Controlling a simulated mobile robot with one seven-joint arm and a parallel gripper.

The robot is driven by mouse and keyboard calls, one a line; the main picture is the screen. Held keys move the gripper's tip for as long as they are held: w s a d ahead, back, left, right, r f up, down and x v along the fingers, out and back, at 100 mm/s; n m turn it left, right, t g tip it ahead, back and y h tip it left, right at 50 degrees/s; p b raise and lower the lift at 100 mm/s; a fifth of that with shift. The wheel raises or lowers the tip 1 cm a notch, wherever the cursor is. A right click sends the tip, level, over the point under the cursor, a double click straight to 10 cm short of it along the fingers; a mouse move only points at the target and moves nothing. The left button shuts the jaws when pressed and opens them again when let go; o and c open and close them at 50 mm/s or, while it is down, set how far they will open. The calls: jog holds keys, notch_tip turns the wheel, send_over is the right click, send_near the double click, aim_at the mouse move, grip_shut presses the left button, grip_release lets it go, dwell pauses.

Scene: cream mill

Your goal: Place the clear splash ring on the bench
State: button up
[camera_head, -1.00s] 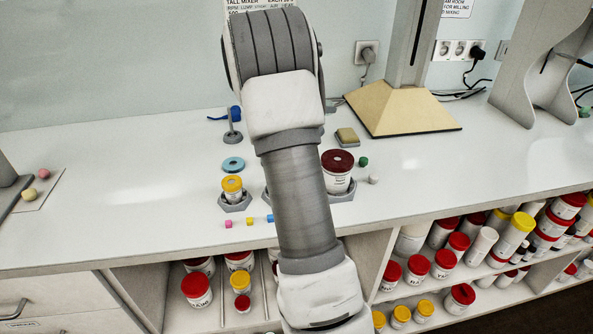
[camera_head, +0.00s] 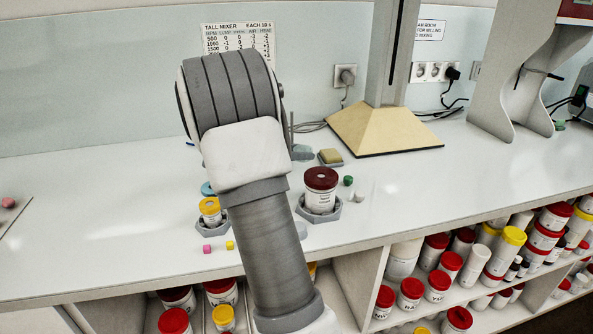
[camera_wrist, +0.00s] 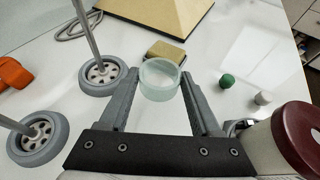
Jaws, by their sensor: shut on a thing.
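The clear splash ring (camera_wrist: 160,80) is a pale, greenish see-through ring. In the wrist view it sits between the two fingers of my gripper (camera_wrist: 162,88), which is shut on it. I cannot tell whether its lower edge touches the white bench (camera_wrist: 245,45) or hangs above it. In the head view a pale greenish piece, likely the ring (camera_head: 302,153), shows just right of my arm, near the sponge. The rest of my gripper is hidden behind my arm there.
A yellow-and-grey sponge (camera_wrist: 166,53) lies just beyond the ring. A maroon-lidded jar (camera_head: 320,190) stands in a holder, with green (camera_head: 347,181) and white pieces beside it. Two rods with grey discs (camera_wrist: 102,75) stand left. Behind is the beige mixer base (camera_head: 383,130). Bench is clear further right.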

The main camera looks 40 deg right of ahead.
jog(key=shift+a+f+b, duration=0.15)
jog(key=shift+f+b, duration=0.6)
jog(key=shift+f, duration=1.3)
jog(key=shift+f, duration=0.1)
jog(key=shift+f, duration=0.15)
jog(key=o, duration=1.3)
jog(key=shift+a+r, duration=0.15)
jog(key=shift+r, duration=0.2)
jog(key=p+v, duration=0.2)
jog(key=v, duration=0.9)
jog(key=shift+a, duration=0.35)
jog(key=shift+r+p, duration=0.1)
jog(key=shift+p, duration=0.25)
